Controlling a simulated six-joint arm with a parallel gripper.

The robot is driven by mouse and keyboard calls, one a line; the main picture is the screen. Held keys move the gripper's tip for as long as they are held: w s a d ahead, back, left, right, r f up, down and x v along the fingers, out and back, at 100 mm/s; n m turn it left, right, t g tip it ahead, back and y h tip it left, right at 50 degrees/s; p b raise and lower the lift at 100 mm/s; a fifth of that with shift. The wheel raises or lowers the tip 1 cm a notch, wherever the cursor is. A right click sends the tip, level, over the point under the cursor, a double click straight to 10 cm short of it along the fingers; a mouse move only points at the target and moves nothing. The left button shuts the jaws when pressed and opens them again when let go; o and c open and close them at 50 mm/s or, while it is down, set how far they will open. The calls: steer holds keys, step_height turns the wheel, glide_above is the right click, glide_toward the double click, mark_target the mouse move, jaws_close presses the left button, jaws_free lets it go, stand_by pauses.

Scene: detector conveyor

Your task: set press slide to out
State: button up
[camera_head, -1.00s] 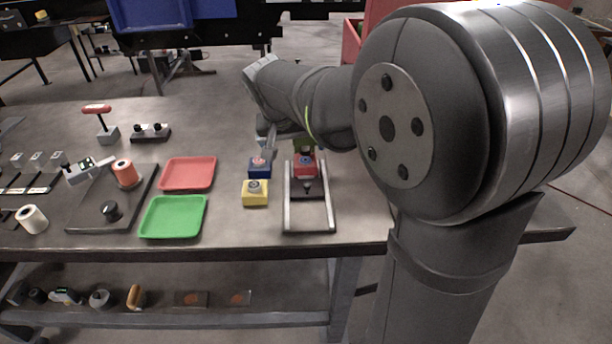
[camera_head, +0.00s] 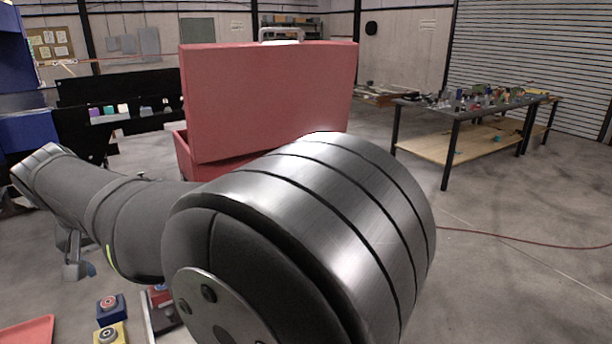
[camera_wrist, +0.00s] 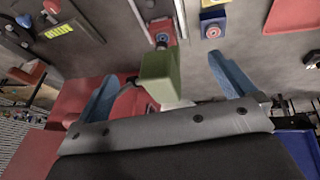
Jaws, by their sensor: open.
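The press slide (camera_wrist: 162,28) is a red block with a blue-ringed button. It sits between two pale metal rails (camera_wrist: 140,20) in the wrist view. A green block (camera_wrist: 158,78) on its near side stands between my gripper's blue fingers, with a gap on both sides. My gripper (camera_wrist: 163,67) is open. In the head view my gripper (camera_head: 76,262) hangs at the lower left, and my arm hides most of the press slide (camera_head: 158,296).
A blue button block (camera_head: 110,312) and a yellow block (camera_head: 116,338) stand beside the rails. A red tray (camera_head: 28,332) lies farther left. A big red case (camera_head: 265,95) stands behind my arm. A second workbench (camera_head: 455,135) is at the right.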

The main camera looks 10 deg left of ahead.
steer(key=shift+w+f, duration=0.1)
steer(key=shift+f, duration=0.15)
steer(key=c, duration=0.4)
steer(key=w+f+m+g, duration=0.1)
steer(key=f, duration=0.2)
steer(key=w+d+f+m+g, duration=0.1)
steer(key=w+f, duration=0.1)
steer(key=f, duration=0.2)
steer(key=w+f+m+g+h, duration=0.1)
steer(key=w+f+g, duration=0.1)
steer(key=f, duration=0.2)
steer(key=shift+d, duration=0.35)
steer(key=c, duration=0.8)
step_height(320, 180, down, 8)
steer(key=shift+r, duration=0.1)
jaws_close()
